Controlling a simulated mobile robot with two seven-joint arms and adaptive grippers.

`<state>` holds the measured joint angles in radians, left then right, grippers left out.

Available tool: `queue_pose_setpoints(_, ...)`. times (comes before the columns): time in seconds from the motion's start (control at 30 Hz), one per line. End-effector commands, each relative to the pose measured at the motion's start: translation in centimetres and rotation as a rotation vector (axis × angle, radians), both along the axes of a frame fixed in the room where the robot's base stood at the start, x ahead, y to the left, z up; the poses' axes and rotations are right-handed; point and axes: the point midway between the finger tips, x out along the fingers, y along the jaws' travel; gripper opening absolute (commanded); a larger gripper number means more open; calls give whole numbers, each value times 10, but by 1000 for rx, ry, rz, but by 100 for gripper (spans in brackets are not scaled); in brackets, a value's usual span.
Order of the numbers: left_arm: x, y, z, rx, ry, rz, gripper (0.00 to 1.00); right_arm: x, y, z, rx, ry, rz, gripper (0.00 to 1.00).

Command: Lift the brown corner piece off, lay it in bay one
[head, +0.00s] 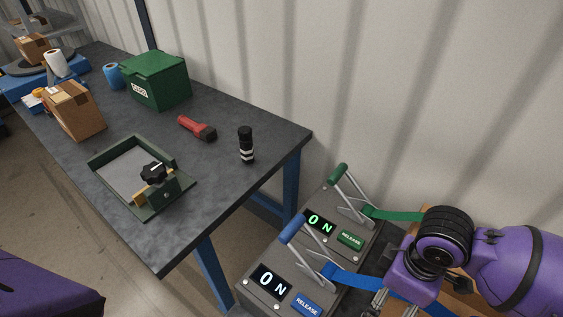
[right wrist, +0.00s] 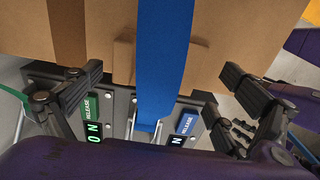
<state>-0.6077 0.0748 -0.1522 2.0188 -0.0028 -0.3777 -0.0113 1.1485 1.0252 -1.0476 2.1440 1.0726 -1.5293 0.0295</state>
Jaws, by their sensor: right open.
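In the right wrist view a brown corner piece (right wrist: 123,62) sits against the edge of a cardboard box (right wrist: 245,35). A tight blue strap (right wrist: 162,50) runs over its middle, so only its two sides show. My right gripper (right wrist: 160,82) is open, with one finger on each side of the corner piece and strap, apart from both. In the head view my right arm hides most of the box, and the gripper's fingertips are hard to make out. My left gripper is not in view. I see no marking that identifies bay one.
Two grey strap units stand before the box, with a green lever (head: 337,170) and blue lever (head: 292,228); both displays read ON. A green strap (head: 395,214) runs to the box. The dark table (head: 235,195) holds a green tray (head: 107,153), red flashlight (head: 196,128) and green box (head: 160,80).

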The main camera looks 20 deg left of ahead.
Motion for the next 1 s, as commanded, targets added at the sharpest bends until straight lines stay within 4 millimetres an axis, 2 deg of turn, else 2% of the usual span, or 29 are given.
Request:
queue_pose_setpoints(0.1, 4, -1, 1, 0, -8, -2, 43, 0, 0, -7, -1, 0, 1, 97)
queue_pose_setpoints(0.37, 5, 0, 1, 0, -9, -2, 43, 0, 0, -8, 0, -1, 1, 97)
queue_pose_setpoints(0.47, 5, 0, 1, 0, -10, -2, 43, 0, 0, -8, 0, -1, 1, 86)
queue_pose_setpoints(0.73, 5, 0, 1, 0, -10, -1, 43, 0, 0, -8, 0, -1, 1, 51)
queue_pose_setpoints(0.77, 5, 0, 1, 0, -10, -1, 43, 0, 0, -8, 0, -1, 1, 73)
queue_pose_setpoints(1.0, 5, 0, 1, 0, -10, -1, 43, 0, 0, -8, 0, -1, 1, 43)
